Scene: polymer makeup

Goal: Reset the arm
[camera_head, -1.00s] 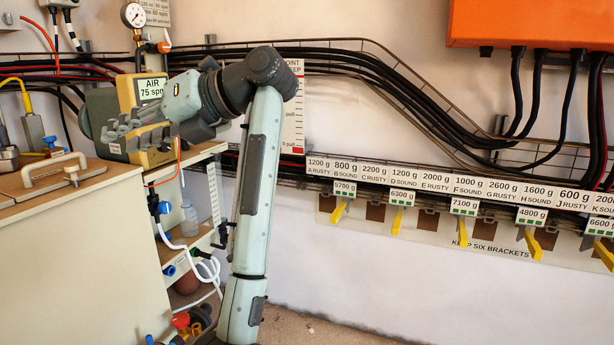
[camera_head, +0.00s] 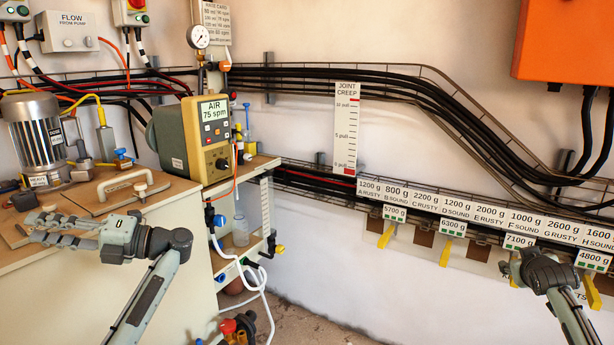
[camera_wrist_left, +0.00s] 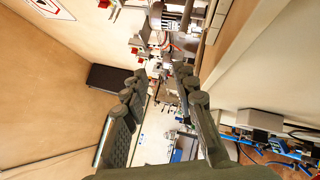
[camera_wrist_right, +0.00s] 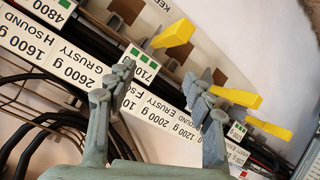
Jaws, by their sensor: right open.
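My left gripper (camera_head: 68,232) is at the left, in front of or over the wooden cabinet top (camera_head: 110,215), with its fingers pointing left. In the left wrist view its fingers (camera_wrist_left: 160,78) are apart with nothing between them. My right gripper (camera_head: 510,268) is at the right, near the row of labelled brackets. In the right wrist view its fingers (camera_wrist_right: 165,75) are open and empty. Yellow bracket levers (camera_wrist_right: 235,97) show just beyond them; I cannot tell whether any finger touches one.
A yellow air pump (camera_head: 207,145) and a metal motor (camera_head: 38,135) stand on the cabinet. Weight labels (camera_head: 452,207) run along the wall under black cables (camera_head: 400,88). An orange box (camera_head: 565,40) hangs at upper right. White hoses (camera_head: 262,285) hang beside the cabinet.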

